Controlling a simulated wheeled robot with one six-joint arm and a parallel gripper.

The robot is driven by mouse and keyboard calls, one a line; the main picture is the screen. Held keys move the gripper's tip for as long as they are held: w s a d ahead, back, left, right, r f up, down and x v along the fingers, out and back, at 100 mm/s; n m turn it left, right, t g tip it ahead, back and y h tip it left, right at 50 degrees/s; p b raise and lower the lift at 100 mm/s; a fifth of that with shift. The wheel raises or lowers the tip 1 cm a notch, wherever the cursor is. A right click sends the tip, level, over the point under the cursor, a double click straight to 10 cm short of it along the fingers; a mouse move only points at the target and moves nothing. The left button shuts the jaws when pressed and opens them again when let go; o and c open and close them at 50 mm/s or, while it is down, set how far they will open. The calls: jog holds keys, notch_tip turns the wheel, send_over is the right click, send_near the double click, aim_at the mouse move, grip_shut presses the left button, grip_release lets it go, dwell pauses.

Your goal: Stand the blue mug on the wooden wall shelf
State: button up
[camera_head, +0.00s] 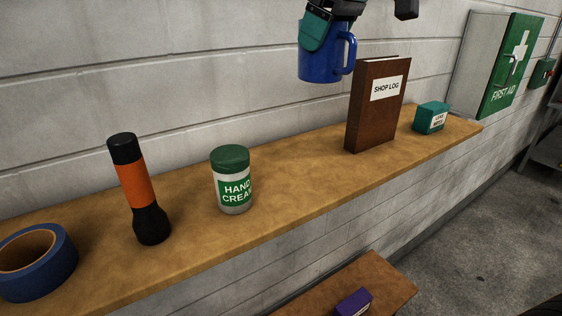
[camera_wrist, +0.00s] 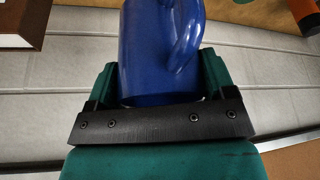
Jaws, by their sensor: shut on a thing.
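The blue mug (camera_head: 322,64) is upright in my gripper (camera_head: 322,30), which is shut on it at the top of the head view. The mug's handle points to the right. The mug is above the wooden wall shelf (camera_head: 295,165), apart from it, over the stretch between the hand cream jar and the shop log book. In the wrist view the mug (camera_wrist: 155,55) sits between the green fingers of the gripper (camera_wrist: 158,75), with its handle at the upper right. The mug's rim is partly hidden by the gripper.
On the shelf stand a blue tape roll (camera_head: 38,262), a black and orange flashlight (camera_head: 138,188), a hand cream jar (camera_head: 232,180), a brown shop log book (camera_head: 377,105) and a small teal box (camera_head: 431,118). Shelf between jar and book is clear. A first aid cabinet (camera_head: 510,65) hangs right.

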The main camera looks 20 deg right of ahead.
jog(key=shift+a+f+p, duration=0.2)
jog(key=shift+f+p, duration=0.1)
jog(key=shift+f, duration=9.55)
jog(key=shift+f, duration=0.15)
jog(key=o, duration=1.1)
jog(key=shift+r, duration=0.2)
jog(key=b+v, duration=0.2)
jog(key=v, duration=1)
jog(key=s+a+f+g, duration=0.1)
jog(key=s+a+f, duration=0.1)
jog(key=s+f, duration=0.2)
jog(key=s+a+f+g, duration=0.1)
jog(key=s+a+f, duration=0.2)
jog(key=s, duration=0.7)
jog(key=s+a+f+m+g+y, duration=0.1)
jog(key=s+a+f, duration=0.2)
jog(key=s+f, duration=0.3)
jog(key=shift+s+g, duration=0.3)
jog(key=shift+s, duration=0.2)
